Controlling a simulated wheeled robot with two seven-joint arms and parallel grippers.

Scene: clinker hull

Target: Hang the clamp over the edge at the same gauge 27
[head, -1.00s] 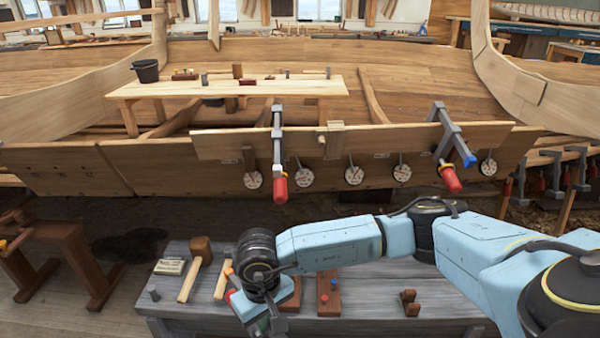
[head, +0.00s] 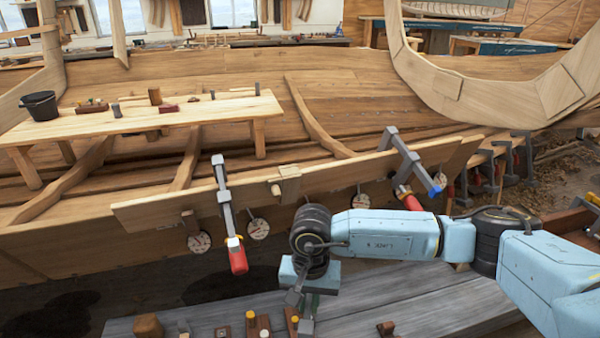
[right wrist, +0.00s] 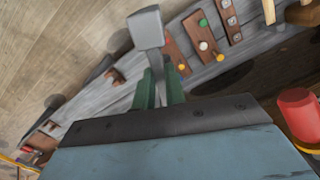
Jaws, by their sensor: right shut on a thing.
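My right gripper (head: 300,292) is shut on a grey metal clamp (head: 306,326), in front of the hull and above the grey bench. The clamp's grey head (right wrist: 147,28) sticks out past the green fingers (right wrist: 158,88) in the right wrist view; the rest is mostly hidden. The plank edge (head: 330,180) runs across the hull side. A left clamp (head: 222,190) and a right clamp (head: 408,160), both with red handles, hang over it. Round white gauges (head: 258,228) hang below the edge; their numbers are unreadable and my arm covers part of the row. My left gripper is out of view.
The grey bench (head: 400,290) below carries small wooden blocks with coloured pegs (head: 258,326). A wooden block (head: 290,185) sits on the plank edge between the hanging clamps. A pale work table (head: 150,118) with a black bucket (head: 40,106) stands inside the hull.

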